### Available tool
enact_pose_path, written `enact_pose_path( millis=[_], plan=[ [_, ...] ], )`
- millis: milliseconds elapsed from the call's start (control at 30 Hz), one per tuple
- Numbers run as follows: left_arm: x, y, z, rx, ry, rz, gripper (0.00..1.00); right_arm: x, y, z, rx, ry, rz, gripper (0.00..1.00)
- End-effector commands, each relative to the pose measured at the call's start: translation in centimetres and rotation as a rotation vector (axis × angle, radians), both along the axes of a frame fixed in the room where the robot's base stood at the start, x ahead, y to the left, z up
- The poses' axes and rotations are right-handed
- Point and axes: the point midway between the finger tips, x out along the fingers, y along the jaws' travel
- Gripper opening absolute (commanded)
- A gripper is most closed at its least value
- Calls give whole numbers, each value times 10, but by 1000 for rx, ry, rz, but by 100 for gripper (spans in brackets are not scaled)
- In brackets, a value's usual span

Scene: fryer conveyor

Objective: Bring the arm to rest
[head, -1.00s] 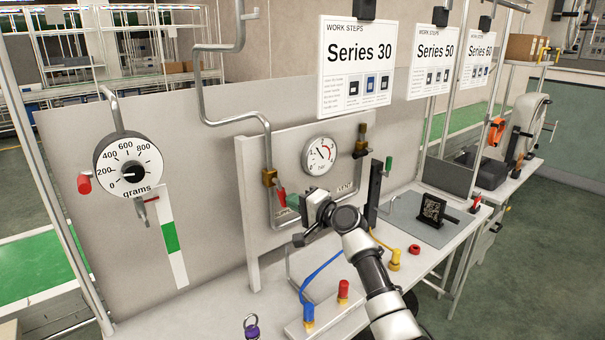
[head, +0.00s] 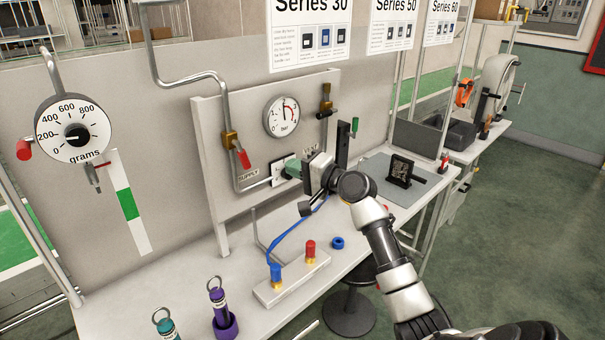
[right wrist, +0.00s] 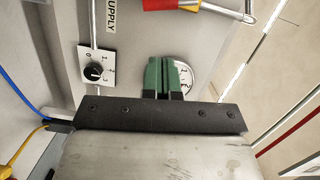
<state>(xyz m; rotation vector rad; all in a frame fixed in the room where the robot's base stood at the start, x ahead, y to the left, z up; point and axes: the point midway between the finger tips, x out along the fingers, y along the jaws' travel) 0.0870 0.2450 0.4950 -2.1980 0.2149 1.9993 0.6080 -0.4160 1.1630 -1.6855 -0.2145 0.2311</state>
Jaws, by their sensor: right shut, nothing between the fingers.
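My right arm reaches in from the lower right in the head view. Its gripper (head: 293,169) has green fingertips and is in front of the supply panel (head: 207,150), beside a small white dial plate. In the right wrist view the green fingers (right wrist: 168,77) are together with nothing between them. The black knob (right wrist: 93,72) on its dial plate is to their left, apart from them. The pressure gauge (head: 283,117) is above the gripper in the head view; the fingers partly cover it in the wrist view. My left gripper is not in view.
The red supply valve handle (head: 242,158) is close left of the gripper. A black upright post (head: 342,145) stands just right of it. Below are a blue hose (head: 290,233), a block with blue and red fittings (head: 292,284) and a blue ring (head: 337,242).

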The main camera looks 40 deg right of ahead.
Motion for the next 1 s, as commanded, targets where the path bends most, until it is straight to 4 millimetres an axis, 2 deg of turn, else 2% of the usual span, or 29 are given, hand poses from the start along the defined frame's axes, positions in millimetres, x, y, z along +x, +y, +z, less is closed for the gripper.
enact_pose_path(
  millis=[67,200,433,800,867,967,1000],
  plan=[
    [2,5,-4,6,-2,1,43,-10,-3,-1,0,1,-1,0],
    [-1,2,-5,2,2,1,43,-17,-5,1,-1,0,-1,0],
    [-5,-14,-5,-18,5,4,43,-18,-5,2,0,0,-1,0],
    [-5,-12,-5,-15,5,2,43,-18,-5,0,-3,2,1,0],
    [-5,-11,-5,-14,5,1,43,-19,0,-6,-20,14,7,0],
    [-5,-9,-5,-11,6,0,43,-26,20,-33,-111,68,37,0],
    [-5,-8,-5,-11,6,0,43,-32,32,-49,-170,102,57,0]
  ],
)
